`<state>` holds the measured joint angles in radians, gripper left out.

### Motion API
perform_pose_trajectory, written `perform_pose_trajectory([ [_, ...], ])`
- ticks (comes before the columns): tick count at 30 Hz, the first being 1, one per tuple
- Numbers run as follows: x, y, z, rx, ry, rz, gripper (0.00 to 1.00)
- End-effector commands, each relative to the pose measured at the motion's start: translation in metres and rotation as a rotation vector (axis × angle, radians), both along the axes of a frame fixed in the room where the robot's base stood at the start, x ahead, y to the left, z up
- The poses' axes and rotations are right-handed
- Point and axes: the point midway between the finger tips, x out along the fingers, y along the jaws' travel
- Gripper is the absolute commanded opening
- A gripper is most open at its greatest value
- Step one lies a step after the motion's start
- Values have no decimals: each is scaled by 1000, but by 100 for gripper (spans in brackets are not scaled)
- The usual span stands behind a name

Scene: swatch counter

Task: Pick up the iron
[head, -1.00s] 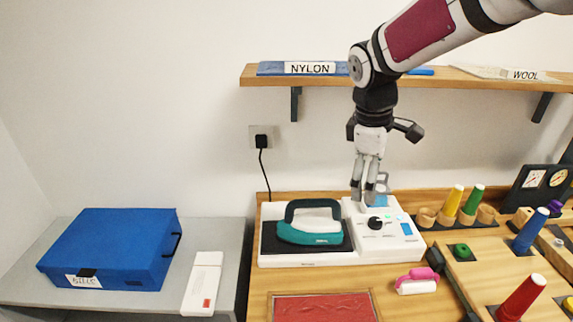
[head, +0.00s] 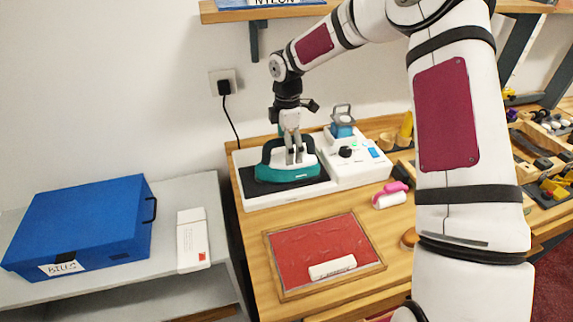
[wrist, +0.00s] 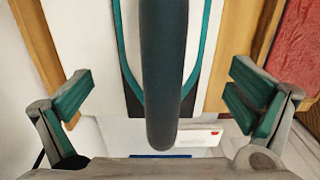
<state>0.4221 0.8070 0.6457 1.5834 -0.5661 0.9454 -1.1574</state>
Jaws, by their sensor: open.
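The iron (head: 288,171) has a teal and white body and a dark arched handle. It rests on the dark plate of a white station (head: 262,200) on the wooden counter. My gripper (head: 294,158) is at the iron's handle in the head view and hides part of it. In the wrist view the iron's dark handle (wrist: 163,70) runs down the middle between my open fingers (wrist: 160,103), with a gap on both sides. The jaws hold nothing.
A control panel (head: 365,164) with a knob adjoins the station on the right. A red framed mat (head: 318,250) and a pink-handled roller (head: 391,195) lie in front. A blue case (head: 82,225) and white box (head: 193,240) stand on the left bench. A shelf is above.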

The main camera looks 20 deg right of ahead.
Motion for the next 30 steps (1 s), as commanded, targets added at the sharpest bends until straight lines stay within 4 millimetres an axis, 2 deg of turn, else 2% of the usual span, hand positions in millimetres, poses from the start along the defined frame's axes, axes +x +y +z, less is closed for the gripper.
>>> perform_pose_trajectory([
  [6,-3,0,-31,1,2,-1,100],
  [9,-2,0,-39,1,1,-1,100],
  [17,-1,0,-42,1,-1,-1,100],
  [28,-2,-1,-43,0,1,-1,18],
  [29,-2,-1,-44,0,2,-1,12],
  [30,-1,-1,-42,1,-1,-1,12],
])
